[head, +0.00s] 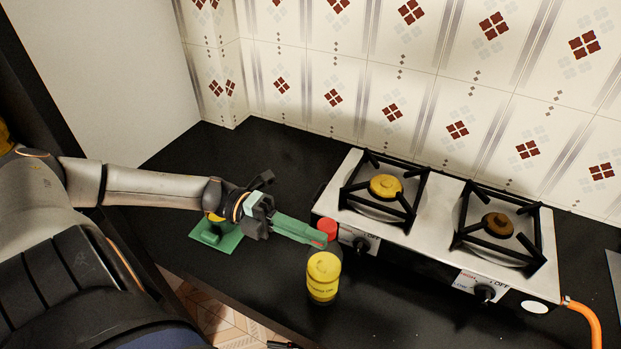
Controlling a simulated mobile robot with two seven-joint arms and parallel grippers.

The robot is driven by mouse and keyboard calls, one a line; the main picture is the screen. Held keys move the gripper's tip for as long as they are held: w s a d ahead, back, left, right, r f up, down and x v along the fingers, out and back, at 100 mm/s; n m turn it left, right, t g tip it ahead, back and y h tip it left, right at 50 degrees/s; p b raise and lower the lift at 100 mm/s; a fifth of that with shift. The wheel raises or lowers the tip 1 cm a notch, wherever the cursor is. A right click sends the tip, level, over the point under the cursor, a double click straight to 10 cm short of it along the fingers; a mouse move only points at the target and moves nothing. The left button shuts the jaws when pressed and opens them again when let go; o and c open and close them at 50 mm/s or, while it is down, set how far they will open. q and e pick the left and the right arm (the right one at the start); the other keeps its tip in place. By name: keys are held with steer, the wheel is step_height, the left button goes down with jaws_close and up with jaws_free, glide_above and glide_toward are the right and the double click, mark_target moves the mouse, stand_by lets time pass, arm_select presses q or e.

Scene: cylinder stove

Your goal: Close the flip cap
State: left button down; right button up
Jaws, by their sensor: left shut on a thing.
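A red cap (327,227) shows at the tip of my left gripper (318,240). A yellow container (323,278) with a printed label stands upright in front, overlapping the dark bottle in the picture. I cannot tell whether the two are joined. My left gripper reaches in from the left with its long green fingers, shut at the red cap. The hinge of the cap and how far it is turned are too small to tell. My right gripper is not in view.
A two-burner stove (421,236) stands just right of the bottle, with black grates and front knobs. An orange hose (586,322) leaves its right end. A green base (215,240) lies under my left wrist. The black counter's front edge is close; the tiled wall is behind.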

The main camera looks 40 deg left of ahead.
arm_select(q)
steer(key=c, duration=1)
jaws_free()
steer(key=v, duration=1.2)
steer(key=shift+s+a+b, duration=0.1)
steer(key=shift+a+b, duration=0.15)
steer(key=shift+b, duration=0.15)
